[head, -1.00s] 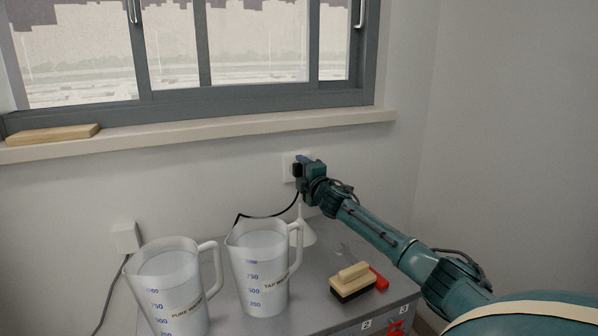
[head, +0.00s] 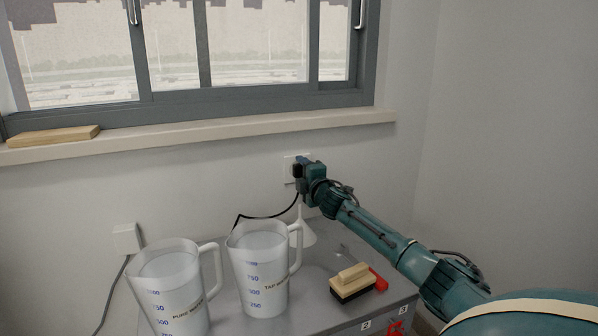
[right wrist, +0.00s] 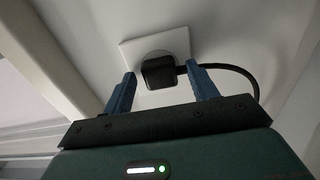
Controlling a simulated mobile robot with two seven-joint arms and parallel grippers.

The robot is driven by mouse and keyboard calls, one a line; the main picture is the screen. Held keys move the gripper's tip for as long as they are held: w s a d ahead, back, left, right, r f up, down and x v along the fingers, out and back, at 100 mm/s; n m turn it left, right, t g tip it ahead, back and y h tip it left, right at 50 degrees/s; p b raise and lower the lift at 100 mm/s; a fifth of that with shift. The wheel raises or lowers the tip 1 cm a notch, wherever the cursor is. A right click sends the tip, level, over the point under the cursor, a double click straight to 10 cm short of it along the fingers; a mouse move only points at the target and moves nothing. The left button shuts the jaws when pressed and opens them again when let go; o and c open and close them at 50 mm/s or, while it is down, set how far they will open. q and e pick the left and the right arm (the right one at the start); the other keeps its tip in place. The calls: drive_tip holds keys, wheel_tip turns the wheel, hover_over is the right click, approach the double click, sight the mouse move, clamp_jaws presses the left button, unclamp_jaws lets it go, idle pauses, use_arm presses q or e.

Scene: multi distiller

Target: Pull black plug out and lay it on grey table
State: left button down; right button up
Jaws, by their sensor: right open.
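The black plug (right wrist: 158,72) sits in a white wall socket (right wrist: 127,52) in the right wrist view, with its black cable leaving to the right. In the head view the plug (head: 297,171) shows as a dark patch in the socket (head: 288,163), partly hidden by my gripper. My right gripper (right wrist: 162,88) is open, with one blue finger on each side of the plug and visible gaps to it. It also shows in the head view at the wall (head: 306,160). The grey table (head: 318,280) stands below. My left gripper is not in view.
Two measuring jugs (head: 172,290) (head: 262,275) stand on the table's left and middle. A white funnel (head: 305,236), a wooden-handled brush (head: 352,283) and a red item (head: 380,281) lie to the right. A white plug (head: 126,239) is on the wall at left.

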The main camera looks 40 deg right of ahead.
clamp_jaws()
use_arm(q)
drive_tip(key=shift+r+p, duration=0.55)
use_arm(e)
drive_tip(key=shift+v, duration=2.95)
